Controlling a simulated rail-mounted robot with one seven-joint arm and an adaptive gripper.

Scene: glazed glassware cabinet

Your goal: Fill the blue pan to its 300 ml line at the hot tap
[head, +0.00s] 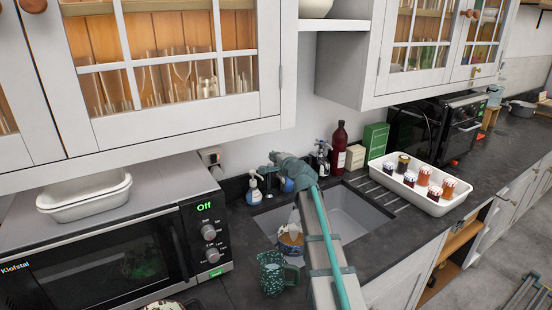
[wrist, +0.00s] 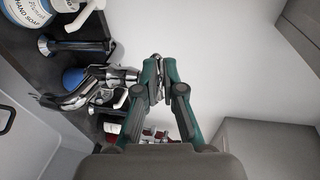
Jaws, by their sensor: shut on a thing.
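My gripper (wrist: 160,72) is closed beside the chrome tap (wrist: 100,88) in the wrist view. A small metallic piece shows between its fingers; it looks like part of the tap, but its shape is mostly hidden. In the head view my green gripper (head: 275,160) is over the back of the sink (head: 352,212), and my arm covers much of the basin. A rounded blue thing shows behind the tap in the wrist view (wrist: 73,79) and below my gripper in the head view (head: 287,185). I cannot tell whether it is the blue pan. No 300 ml line or water is visible.
A soap bottle (head: 254,189) stands left of the sink, a red bottle (head: 339,147) behind it. A white tray of jars (head: 447,206) lies to the right. Glazed cupboards (head: 185,80) hang above.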

